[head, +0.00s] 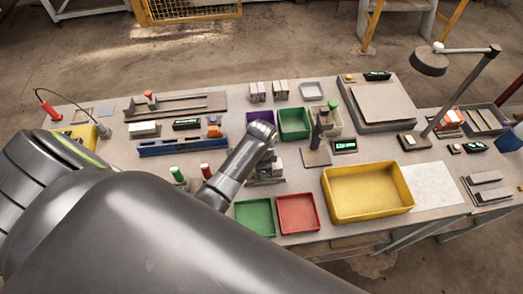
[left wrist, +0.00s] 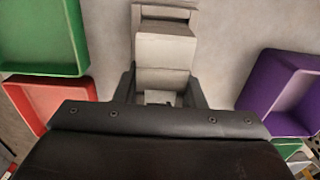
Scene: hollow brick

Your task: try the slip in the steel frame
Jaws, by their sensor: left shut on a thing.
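My left gripper (left wrist: 161,92) points down at the table, with a finger on each side of a pale grey block (left wrist: 162,78) and shut on it. A stepped pale steel piece (left wrist: 165,25) shows just beyond the block. I cannot tell which part is slip and which is frame, or whether they touch. In the head view my left arm reaches over the table's middle, and grey metal (head: 268,170) shows under the wrist. The arm hides part of it. My right gripper is not in view.
A green tray (head: 254,216) and a red tray (head: 297,213) lie nearer, with a yellow bin (head: 367,192) to the right. Purple (head: 261,117) and green (head: 294,123) bins stand behind. A post stand (head: 318,135) is close on the right. A blue rail (head: 184,146) lies left.

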